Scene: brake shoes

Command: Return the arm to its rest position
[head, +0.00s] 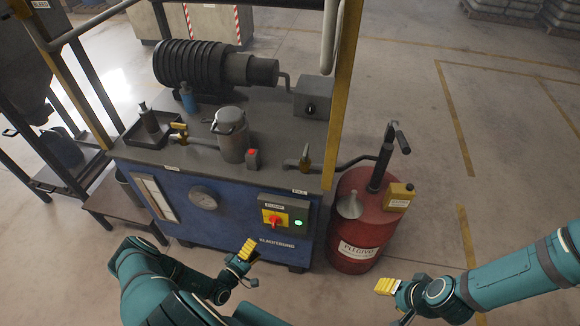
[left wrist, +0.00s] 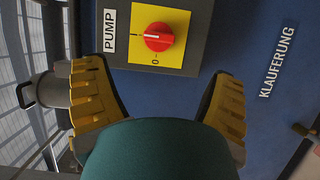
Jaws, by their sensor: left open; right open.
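My left gripper (head: 250,267) is in front of the blue machine's lower front in the head view, its yellow-padded fingers apart and empty. In the left wrist view, the left gripper (left wrist: 160,108) has its fingers spread wide below the pump switch. The switch's red knob (left wrist: 158,37) sits on a yellow plate, its white line lying toward the PUMP label; no finger touches it. In the head view, the red knob (head: 274,219) is beside a lit green lamp (head: 298,223). My right gripper (head: 397,303) is open and empty over the floor, right of the red drum.
The blue machine (head: 235,232) fills the centre. A red drum (head: 357,224) with a hand pump, funnel and yellow can stands to its right. A yellow post (head: 343,85) rises at the machine's right edge. A low table (head: 112,203) stands at left. Floor at right is clear.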

